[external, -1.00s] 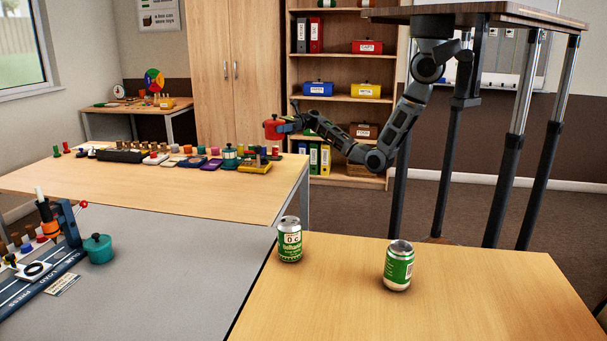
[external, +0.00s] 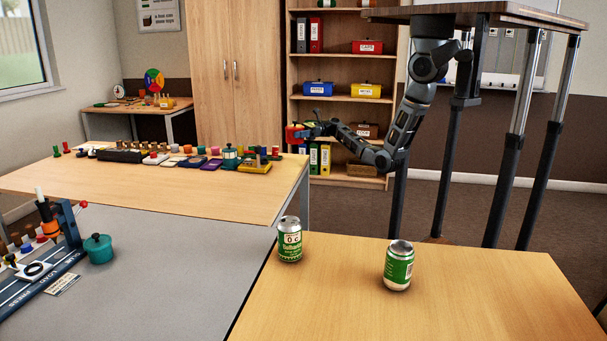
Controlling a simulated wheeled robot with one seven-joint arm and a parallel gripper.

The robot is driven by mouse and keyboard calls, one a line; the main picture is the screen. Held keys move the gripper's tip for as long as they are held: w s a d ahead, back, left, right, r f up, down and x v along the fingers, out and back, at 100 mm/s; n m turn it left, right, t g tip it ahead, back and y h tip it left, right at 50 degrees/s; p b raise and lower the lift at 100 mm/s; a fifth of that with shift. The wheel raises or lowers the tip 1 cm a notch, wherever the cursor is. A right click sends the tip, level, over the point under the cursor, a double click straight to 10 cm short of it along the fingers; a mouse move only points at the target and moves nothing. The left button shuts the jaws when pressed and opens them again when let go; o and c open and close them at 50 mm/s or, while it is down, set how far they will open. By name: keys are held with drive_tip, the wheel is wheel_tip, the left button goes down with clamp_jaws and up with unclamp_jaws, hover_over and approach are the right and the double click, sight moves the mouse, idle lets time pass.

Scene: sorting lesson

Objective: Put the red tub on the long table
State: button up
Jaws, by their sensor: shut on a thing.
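The red tub (external: 292,134) is small in the external view, held in the air near the right end of a wooden table, in front of the shelf unit. My gripper (external: 301,132) is shut on the red tub from its right side. The fingers are too small to make out clearly. A wooden table (external: 150,193) with a long row of small items along its far side lies below and to the left of the tub. I cannot tell for sure whether it is the long table.
A grey table (external: 190,265) bears a teal pot (external: 99,248) and a dark blue device (external: 45,282). A nearer wooden table (external: 340,315) bears two green cans (external: 290,240) (external: 398,266). A shelf unit (external: 340,109) stands behind my arm. The front part of the item-lined table is clear.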

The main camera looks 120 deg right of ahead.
drive_tip(key=w+a+f, duration=0.1)
drive_tip(key=w+f, duration=0.1)
drive_tip(key=w, duration=0.1)
drive_tip(key=w+a+f, duration=0.2)
drive_tip(key=w, duration=0.1)
drive_tip(key=w+a+f, duration=0.1)
drive_tip(key=w+f, duration=0.1)
drive_tip(key=w, duration=0.1)
drive_tip(key=shift+w+a+f+b, duration=0.1)
drive_tip(key=shift+w+a+b, duration=0.05)
drive_tip(key=shift+w+b, duration=0.25)
drive_tip(key=shift+f+b, duration=0.45)
drive_tip(key=shift+f, duration=1.55)
drive_tip(key=shift+f, duration=0.15)
drive_tip(key=o, duration=1.1)
drive_tip(key=s+a, duration=0.1)
drive_tip(key=s, duration=1.1)
drive_tip(key=shift+a, duration=0.2)
